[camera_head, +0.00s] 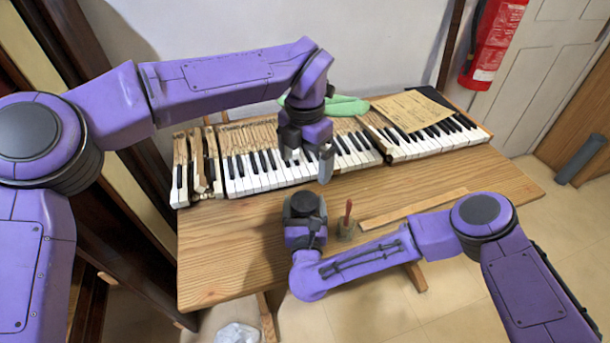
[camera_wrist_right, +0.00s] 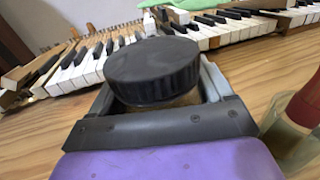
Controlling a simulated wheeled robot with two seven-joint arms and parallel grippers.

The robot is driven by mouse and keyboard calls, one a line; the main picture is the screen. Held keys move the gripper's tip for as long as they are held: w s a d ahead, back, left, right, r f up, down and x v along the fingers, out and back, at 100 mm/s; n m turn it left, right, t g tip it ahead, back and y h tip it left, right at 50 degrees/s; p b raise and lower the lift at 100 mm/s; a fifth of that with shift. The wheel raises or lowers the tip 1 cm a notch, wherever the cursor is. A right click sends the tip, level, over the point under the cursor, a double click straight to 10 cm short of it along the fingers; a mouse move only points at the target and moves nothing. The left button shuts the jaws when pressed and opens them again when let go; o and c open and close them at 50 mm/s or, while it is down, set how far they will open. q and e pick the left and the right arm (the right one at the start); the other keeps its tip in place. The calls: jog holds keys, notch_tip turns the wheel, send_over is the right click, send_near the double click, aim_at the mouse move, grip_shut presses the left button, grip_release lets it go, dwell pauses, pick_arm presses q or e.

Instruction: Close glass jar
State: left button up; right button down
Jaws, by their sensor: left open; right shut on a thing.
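A round black lid (camera_wrist_right: 153,70) sits at the top of a brownish jar body (camera_wrist_right: 175,100) between the fingers of my right gripper (camera_wrist_right: 165,95). Most of the jar is hidden by the lid and the gripper, and I cannot tell whether the lid is fully seated. In the head view the lid (camera_head: 304,203) shows at the end of my right arm, near the middle of the table. My right gripper is shut on the jar. My left gripper (camera_head: 308,163) is open and empty, pointing down, above and behind the lid, apart from it.
Piano keys (camera_head: 255,172) line the back of the wooden table (camera_head: 225,255). A small glass container (camera_head: 346,231) with a red-handled tool (camera_head: 348,210) stands right of my right gripper. A wooden strip (camera_head: 415,208) lies farther right. The table's left front is clear.

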pick_arm(q)
jog(key=shift+r, duration=0.4)
pick_arm(e)
grip_release()
jog(key=shift+s+f, duration=0.1)
jog(key=shift+s, duration=0.35)
jog(key=s, duration=0.3)
jog(key=s+b, duration=0.1)
jog(key=s, duration=0.2)
jog(key=s+b, duration=0.1)
jog(key=s, duration=0.2)
jog(key=shift+s+d, duration=0.25)
jog(key=shift+s, duration=0.1)
pick_arm(q)
notch_tip(320, 180, down, 2)
jog(key=shift+f, duration=0.2)
